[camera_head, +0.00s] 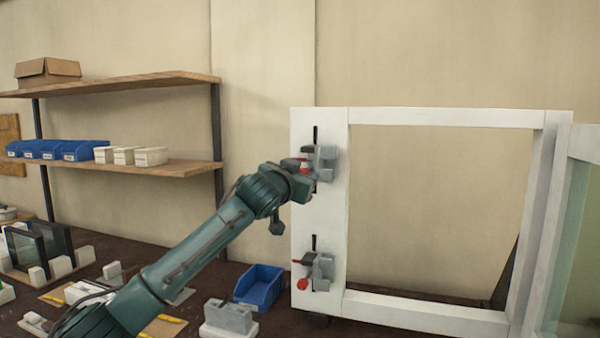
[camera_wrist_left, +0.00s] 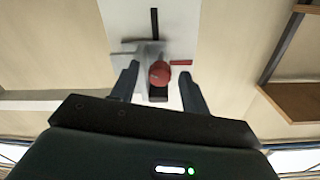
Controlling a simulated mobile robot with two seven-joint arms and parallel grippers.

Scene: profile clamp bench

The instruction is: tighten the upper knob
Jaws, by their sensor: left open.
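The upper clamp (camera_head: 324,160) is a grey block on the left upright of the white frame, below a black slot. Its round red knob (camera_wrist_left: 160,73) shows in the left wrist view, between my gripper's two dark fingers. In the head view my gripper and wrist largely hide this knob. A small red lever (camera_wrist_left: 181,62) sits beside the knob. My left gripper (camera_head: 306,178) is at the upper clamp; it is open, with a finger on either side of the knob in the left wrist view (camera_wrist_left: 161,88). I cannot tell whether the fingers touch it. My right gripper is not in view.
A lower clamp (camera_head: 322,268) with its own red knob (camera_head: 303,284) is on the same upright of the white frame (camera_head: 430,117). A blue bin (camera_head: 260,286) and a grey-white block (camera_head: 228,318) stand on the dark bench. Wooden shelves (camera_head: 150,83) are at left. The frame's middle is open.

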